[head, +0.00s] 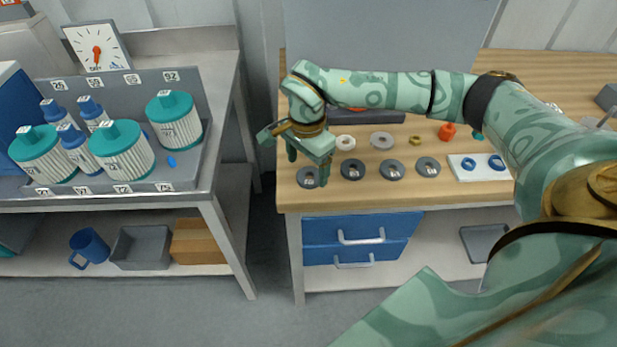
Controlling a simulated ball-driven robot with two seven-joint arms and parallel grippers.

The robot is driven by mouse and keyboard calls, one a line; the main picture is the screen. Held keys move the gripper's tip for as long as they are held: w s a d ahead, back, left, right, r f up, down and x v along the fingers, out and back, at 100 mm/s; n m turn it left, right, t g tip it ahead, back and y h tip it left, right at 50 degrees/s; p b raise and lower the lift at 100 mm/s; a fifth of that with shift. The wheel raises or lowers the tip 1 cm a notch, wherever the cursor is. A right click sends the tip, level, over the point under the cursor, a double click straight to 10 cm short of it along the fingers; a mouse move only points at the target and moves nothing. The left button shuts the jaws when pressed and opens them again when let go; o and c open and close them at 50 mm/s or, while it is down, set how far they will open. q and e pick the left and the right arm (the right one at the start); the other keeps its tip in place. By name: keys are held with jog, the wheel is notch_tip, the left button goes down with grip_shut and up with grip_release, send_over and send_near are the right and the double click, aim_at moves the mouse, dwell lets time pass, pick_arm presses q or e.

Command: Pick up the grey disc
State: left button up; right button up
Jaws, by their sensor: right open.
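Several dark grey discs lie in a row near the front edge of the wooden bench: the leftmost disc (307,182), a second (352,162), a third (391,163) and a fourth (428,161). A lighter grey disc (374,141) lies behind them. The frames do not tell which one is the grey disc of the task. My right gripper (308,165) is open and points down at the leftmost dark disc, one finger on each side in the picture. Its height above the disc is hard to tell. My left gripper is out of view.
A white ring (345,142), a small brass ring (415,140) and an orange piece (447,131) lie behind the row. A white plate with blue rings (462,172) lies to the right. A left-hand bench (215,75) holds ribbed vessels with teal lids. A gap separates the benches.

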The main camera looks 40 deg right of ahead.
aim_at(307, 172)
notch_tip(307, 172, down, 3)
jog(key=shift+w+d, duration=0.1)
jog(key=shift+r, duration=0.1)
jog(key=c, duration=1.1)
jog(key=shift+o, duration=0.2)
